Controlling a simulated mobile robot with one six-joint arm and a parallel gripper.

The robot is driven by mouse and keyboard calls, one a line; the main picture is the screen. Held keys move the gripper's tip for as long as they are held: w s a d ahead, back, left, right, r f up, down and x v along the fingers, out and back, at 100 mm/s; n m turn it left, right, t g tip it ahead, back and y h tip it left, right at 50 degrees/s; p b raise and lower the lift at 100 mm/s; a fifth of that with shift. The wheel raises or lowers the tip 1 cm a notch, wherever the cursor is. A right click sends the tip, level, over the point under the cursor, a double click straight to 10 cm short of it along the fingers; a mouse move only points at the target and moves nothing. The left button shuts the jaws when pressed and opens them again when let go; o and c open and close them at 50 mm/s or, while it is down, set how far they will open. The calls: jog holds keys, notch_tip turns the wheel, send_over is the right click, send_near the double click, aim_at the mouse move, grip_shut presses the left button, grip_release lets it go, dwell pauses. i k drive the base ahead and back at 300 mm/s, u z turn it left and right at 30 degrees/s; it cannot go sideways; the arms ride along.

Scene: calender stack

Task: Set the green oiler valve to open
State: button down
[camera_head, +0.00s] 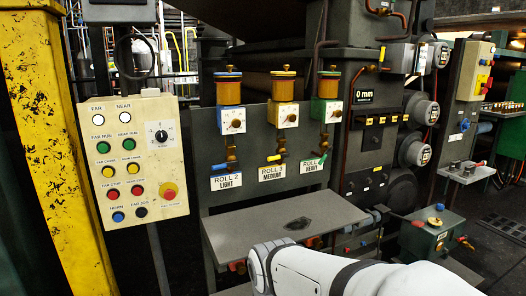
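Three oilers with amber cups stand in a row on the dark panel in the head view. The green oiler (327,110) is the right one, with a green-edged white dial box under its cup. My white arm enters at the bottom right, below the oilers. My gripper does not show.
A grey shelf (240,238) juts out below the oilers, with a small dark patch (298,224) on it. A cream button panel (137,195) and a yellow post (45,150) stand at left. A green box with knobs (432,240) stands at right. The space before the oilers is clear.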

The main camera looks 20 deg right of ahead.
aim_at(330, 147)
jog(key=z, duration=0.4)
jog(key=i, duration=0.9)
jog(key=z, duration=0.1)
